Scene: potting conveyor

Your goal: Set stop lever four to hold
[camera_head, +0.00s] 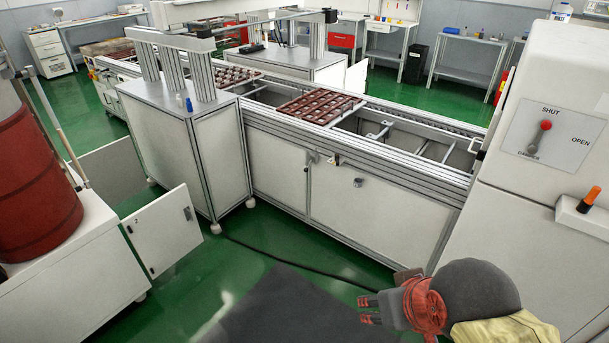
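No lever marked four can be made out. Small fittings (333,160) sit on the upper front of the conveyor (345,200), too small to tell whether they are stop levers. A lever with a red knob (546,125) is on a grey plate on the white cabinet at right. The plate reads SHUT, OPEN and DAMPER, and the knob is up near SHUT. My gripper (370,310) is at the lower right, over the floor in front of the conveyor and apart from it. Its dark fingertips point left, look spread, and hold nothing visible.
Brown pot trays (318,104) lie on the conveyor. A white cabinet (195,150) with posts stands at its left part. A red drum (35,190) and an open panel door (163,230) are at left. A dark mat (285,310) and cable lie on the clear green floor.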

